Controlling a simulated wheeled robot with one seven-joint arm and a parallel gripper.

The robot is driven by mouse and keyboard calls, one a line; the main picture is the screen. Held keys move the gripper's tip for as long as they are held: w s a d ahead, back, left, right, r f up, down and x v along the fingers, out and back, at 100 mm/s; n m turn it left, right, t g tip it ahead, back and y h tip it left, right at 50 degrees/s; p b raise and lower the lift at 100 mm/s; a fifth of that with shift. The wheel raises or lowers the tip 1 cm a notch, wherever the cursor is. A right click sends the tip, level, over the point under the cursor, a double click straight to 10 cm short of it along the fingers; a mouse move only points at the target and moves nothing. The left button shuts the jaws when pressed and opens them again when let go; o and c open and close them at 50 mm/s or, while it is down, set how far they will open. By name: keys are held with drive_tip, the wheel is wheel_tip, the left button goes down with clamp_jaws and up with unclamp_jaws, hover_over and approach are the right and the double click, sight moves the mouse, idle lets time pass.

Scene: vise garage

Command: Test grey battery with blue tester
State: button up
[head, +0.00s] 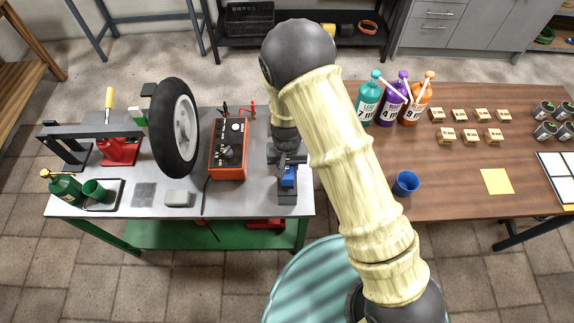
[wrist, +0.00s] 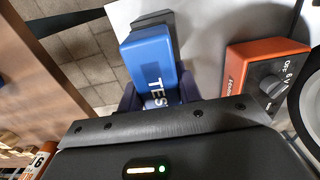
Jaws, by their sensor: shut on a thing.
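The blue tester (wrist: 150,60), with white letters "TES" showing, is between the fingers of my gripper (wrist: 158,92) in the wrist view. In the head view my gripper (head: 287,160) points down at the right end of the grey workbench, with a bit of the blue tester (head: 288,175) showing below it. A dark grey block (head: 288,197), perhaps the grey battery, lies right by the tester. Its dark edge (wrist: 152,20) also shows beyond the tester in the wrist view. I cannot tell whether tester and block touch.
An orange box with a knob (head: 229,150) stands close left of my gripper, with a wheel (head: 175,130) beyond it. A light grey block (head: 177,198) lies near the front edge. A brown table (head: 440,200) with bottles and a blue cup (head: 405,183) stands right.

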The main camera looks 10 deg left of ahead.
drive_tip(key=shift+f+b, duration=0.35)
drive_tip(key=shift+f, duration=0.35)
drive_tip(key=shift+f+b, duration=0.6)
drive_tip(key=shift+f, duration=0.75)
idle(1.8)
idle(1.3)
drive_tip(key=o, duration=1.7)
drive_tip(key=shift+s, duration=0.1)
drive_tip(key=shift+r+p, duration=3.1)
drive_tip(key=shift+r, duration=0.95)
